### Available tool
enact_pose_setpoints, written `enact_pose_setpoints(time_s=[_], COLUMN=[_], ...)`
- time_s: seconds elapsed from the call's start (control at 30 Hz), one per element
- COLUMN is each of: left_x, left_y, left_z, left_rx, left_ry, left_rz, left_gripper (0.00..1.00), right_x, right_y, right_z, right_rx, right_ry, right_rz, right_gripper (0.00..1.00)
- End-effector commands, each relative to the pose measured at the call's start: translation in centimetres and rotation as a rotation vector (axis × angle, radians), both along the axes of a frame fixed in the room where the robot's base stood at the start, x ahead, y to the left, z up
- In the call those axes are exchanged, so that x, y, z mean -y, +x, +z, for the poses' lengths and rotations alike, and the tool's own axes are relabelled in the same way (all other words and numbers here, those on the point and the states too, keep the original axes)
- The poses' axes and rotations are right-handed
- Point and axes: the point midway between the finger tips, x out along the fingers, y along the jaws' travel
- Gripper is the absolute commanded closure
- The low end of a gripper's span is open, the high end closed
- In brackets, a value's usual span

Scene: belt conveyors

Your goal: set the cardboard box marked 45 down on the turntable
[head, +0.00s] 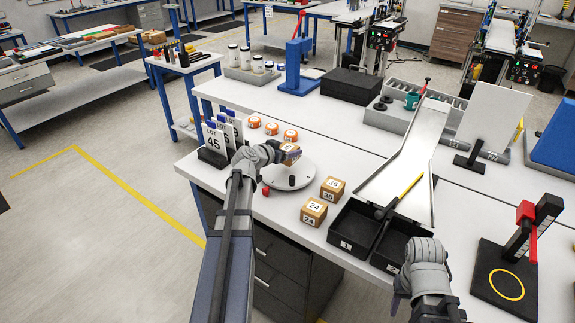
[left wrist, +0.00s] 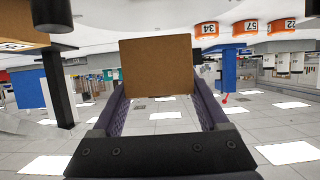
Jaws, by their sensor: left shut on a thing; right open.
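My left gripper (head: 283,153) is shut on a small cardboard box (head: 291,149), held over the far part of the turntable. The box's number is too small to read in the head view. In the left wrist view the box (left wrist: 160,66) shows a plain brown face between the two fingers. The turntable (head: 306,176) is a pale round disc with a short black post (head: 292,181); the arm partly covers its left side. I cannot tell whether the box touches the disc. My right gripper (head: 402,296) is open at the lower right, its fingers mostly hidden.
Cardboard boxes marked 36 (head: 332,189) and 24 (head: 314,211) stand right of the turntable. Orange pucks (head: 271,129) lie behind it. LOT cards (head: 214,143) stand left. Black bins (head: 352,229) and a yellow-handled tool (head: 408,187) are further right.

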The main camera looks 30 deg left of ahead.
Motion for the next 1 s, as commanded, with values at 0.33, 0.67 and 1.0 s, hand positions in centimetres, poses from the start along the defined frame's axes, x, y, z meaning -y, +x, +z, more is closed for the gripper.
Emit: enact_pose_setpoints(time_s=[0.33, 0.67, 1.0], left_x=[0.0, 0.0, 0.0], left_y=[0.0, 0.0, 0.0], left_z=[-2.5, -3.6, -3.9], left_rx=[0.000, 0.000, 0.000], left_ry=[0.000, 0.000, 0.000], left_rz=[0.000, 0.000, 0.000], left_gripper=[0.83, 0.83, 0.09], right_x=[0.0, 0.0, 0.0], right_y=[0.0, 0.0, 0.0], right_z=[-2.5, -3.6, -3.8], right_rx=[0.000, 0.000, 0.000], right_ry=[0.000, 0.000, 0.000], right_rz=[0.000, 0.000, 0.000], right_gripper=[0.50, 0.50, 0.50])
